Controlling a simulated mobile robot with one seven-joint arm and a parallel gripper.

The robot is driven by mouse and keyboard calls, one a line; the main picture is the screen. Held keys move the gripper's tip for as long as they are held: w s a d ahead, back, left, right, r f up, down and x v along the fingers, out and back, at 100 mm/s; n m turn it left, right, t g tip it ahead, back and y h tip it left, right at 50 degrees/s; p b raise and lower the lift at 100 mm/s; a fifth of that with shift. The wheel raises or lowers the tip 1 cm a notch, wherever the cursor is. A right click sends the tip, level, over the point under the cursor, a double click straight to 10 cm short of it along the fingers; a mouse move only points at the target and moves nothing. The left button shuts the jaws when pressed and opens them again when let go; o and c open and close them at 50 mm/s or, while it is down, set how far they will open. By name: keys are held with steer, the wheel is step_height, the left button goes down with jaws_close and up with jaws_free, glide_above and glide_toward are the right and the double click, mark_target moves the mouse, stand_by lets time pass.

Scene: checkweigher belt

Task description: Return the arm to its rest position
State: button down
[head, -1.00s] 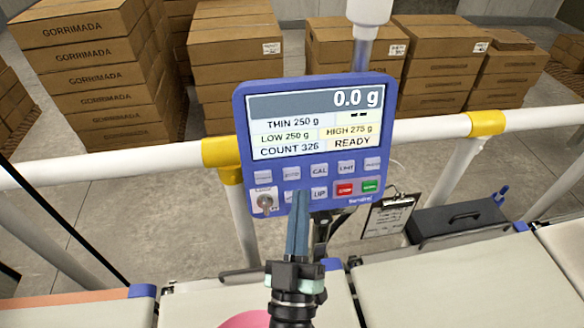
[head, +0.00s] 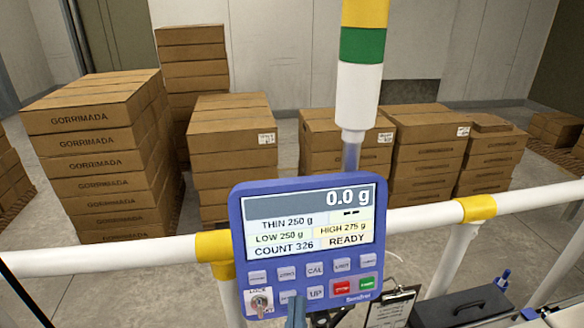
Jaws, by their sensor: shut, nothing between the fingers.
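My gripper (head: 296,312) shows only as blue-grey fingertips at the bottom edge of the head view. The fingers are together with nothing seen between them. They overlap the lower edge of the blue control panel (head: 238,235), just left of the UP key; I cannot tell whether they touch it. The rest of my arm is out of view. The panel's screen (head: 310,222) reads 0.0 g, THIN 250 g, LOW 250 g, HIGH 275 g, COUNT 326 and READY. A key switch (head: 260,302) sits at the panel's lower left.
A white rail (head: 110,256) with yellow joints runs behind the panel. A signal post (head: 358,95) rises behind it. A clipboard (head: 392,308) and a dark case (head: 462,306) are at the lower right. Stacked cartons (head: 95,160) stand on the floor beyond the rail.

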steer(key=w+a+r+m+t+y, duration=0.1)
steer(key=w+r, duration=0.1)
steer(key=r, duration=1)
steer(key=w+a+r+t+y, duration=0.1)
steer(key=w+r, duration=0.1)
steer(key=r, duration=0.9)
steer(key=s+d+r+m+t, duration=0.1)
steer(key=s+r, duration=0.4)
steer(key=r, duration=0.5)
steer(key=s+r+m, duration=0.2)
steer(key=s+r, duration=0.3)
steer(key=r, duration=0.5)
steer(key=shift+d+r+t, duration=0.3)
steer(key=shift+d+t, duration=0.05)
steer(key=shift+t, duration=0.05)
steer(key=shift+w+f, duration=0.1)
steer(key=shift+f, duration=0.1)
